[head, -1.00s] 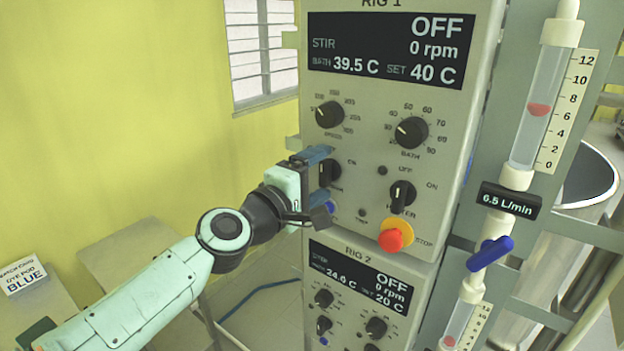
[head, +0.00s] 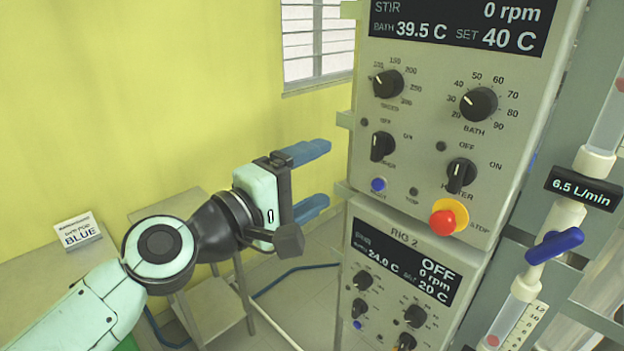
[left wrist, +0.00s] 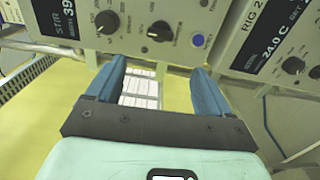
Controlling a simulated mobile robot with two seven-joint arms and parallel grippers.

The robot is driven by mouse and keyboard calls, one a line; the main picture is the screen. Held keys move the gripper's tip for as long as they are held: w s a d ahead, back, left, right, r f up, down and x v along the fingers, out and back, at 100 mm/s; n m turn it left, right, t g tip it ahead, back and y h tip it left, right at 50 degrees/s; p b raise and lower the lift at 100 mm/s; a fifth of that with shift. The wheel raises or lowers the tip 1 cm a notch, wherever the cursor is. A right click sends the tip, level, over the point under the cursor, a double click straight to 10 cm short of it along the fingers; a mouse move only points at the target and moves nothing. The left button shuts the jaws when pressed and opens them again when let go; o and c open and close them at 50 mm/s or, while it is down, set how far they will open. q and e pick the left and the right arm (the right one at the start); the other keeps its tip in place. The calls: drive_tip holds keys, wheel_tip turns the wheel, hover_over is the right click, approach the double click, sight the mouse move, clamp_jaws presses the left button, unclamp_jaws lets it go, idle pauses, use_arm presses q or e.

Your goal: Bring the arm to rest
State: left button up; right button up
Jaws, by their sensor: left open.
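My left gripper (head: 318,180) is open and empty, its two blue fingers apart. In the head view it is in free air to the left of the RIG 1 control panel (head: 420,150), touching nothing. The left wrist view shows the same two open fingers (left wrist: 153,85) with nothing between them; the panel (left wrist: 135,12) lies beyond their tips. My right gripper does not show.
The RIG 1 panel has several knobs, such as the bath knob (head: 478,104), and a red stop button (head: 442,222). The RIG 2 panel (head: 400,285) is below. A flow meter with a blue valve handle (head: 555,245) stands right.

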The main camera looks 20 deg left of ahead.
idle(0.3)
